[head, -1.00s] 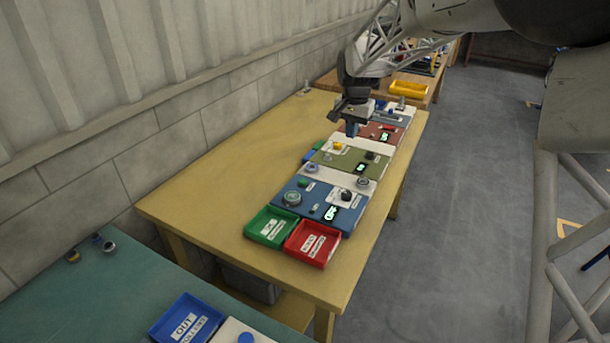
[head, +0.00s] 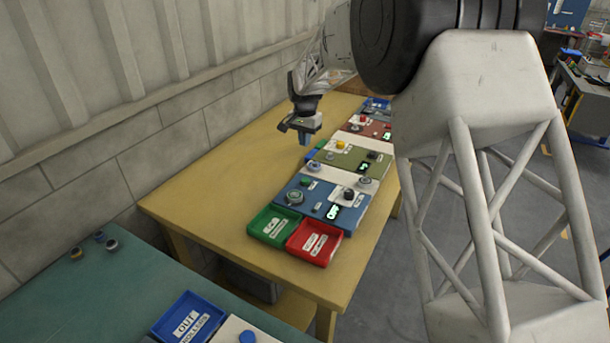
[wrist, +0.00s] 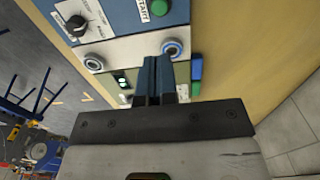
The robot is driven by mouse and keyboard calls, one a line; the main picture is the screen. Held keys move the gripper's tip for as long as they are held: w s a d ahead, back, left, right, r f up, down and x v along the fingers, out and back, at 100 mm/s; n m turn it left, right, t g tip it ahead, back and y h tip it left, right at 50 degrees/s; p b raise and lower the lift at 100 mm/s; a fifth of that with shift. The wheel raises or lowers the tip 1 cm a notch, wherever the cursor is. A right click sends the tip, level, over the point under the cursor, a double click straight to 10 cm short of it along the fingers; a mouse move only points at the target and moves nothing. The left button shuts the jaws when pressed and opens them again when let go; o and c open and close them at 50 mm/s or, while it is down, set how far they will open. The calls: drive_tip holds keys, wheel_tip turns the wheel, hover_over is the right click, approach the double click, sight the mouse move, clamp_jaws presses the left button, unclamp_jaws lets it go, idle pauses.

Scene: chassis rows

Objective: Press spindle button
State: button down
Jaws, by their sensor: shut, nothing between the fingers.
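My gripper (head: 305,140) is shut and empty, held above the left edge of the panel row in the head view. In the wrist view its blue fingers (wrist: 155,70) are together, just left of a blue-ringed round button (wrist: 172,47) in the picture; touching cannot be judged. A second ringed button (wrist: 93,62) is on the same pale strip. The blue panel (head: 318,198) beside it carries a green button (wrist: 159,7) with a START label, a black knob (wrist: 76,25) and a lit green display (head: 332,213). Which button is the spindle one is not readable.
An olive panel (head: 345,158) and a red panel (head: 372,129) continue the row behind. A green tray (head: 274,228) and a red tray (head: 313,243) stand at the front of the yellow table (head: 215,205). The table left of the row is clear, up to the wall.

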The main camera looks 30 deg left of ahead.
sight(305, 180)
drive_tip(key=shift+f, duration=0.1)
wheel_tip(305, 180, down, 14)
drive_tip(key=shift+r, duration=0.25)
drive_tip(key=shift+f, duration=0.15)
idle(0.6)
drive_tip(key=shift+s+d+f, duration=0.1)
drive_tip(key=shift+f, duration=1.25)
wheel_tip(305, 180, up, 15)
drive_tip(key=shift+w, duration=0.2)
